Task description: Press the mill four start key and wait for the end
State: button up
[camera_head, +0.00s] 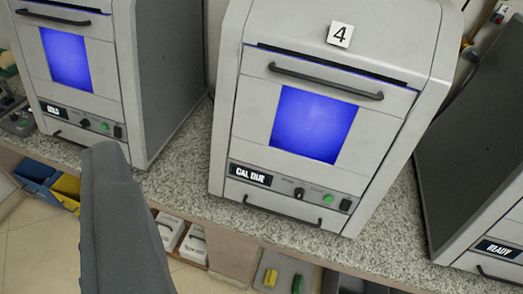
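Mill four (228,110) is a light grey cabinet with a "4" label (340,34) on top. It stands on the speckled counter in the middle of the view. Its window glows blue and its door looks closed. Its display (250,175) reads "CAL DUE". Right of the display are a black knob (299,193), a green round key (328,198) and a dark switch (346,204). The lettering above the key is too small to read. My gripper (106,160) shows as one dark grey finger shape at the lower left, apart from mill four. Its opening cannot be made out.
A similar mill (88,50) with a blue window stands at the left. Another at the right edge has a display (500,250) reading "READY". The speckled counter (185,175) is bare between the left two. Blue and yellow bins (66,187) and white boxes sit below.

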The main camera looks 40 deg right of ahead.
aim_at(329, 198)
jog(key=z, duration=1.2)
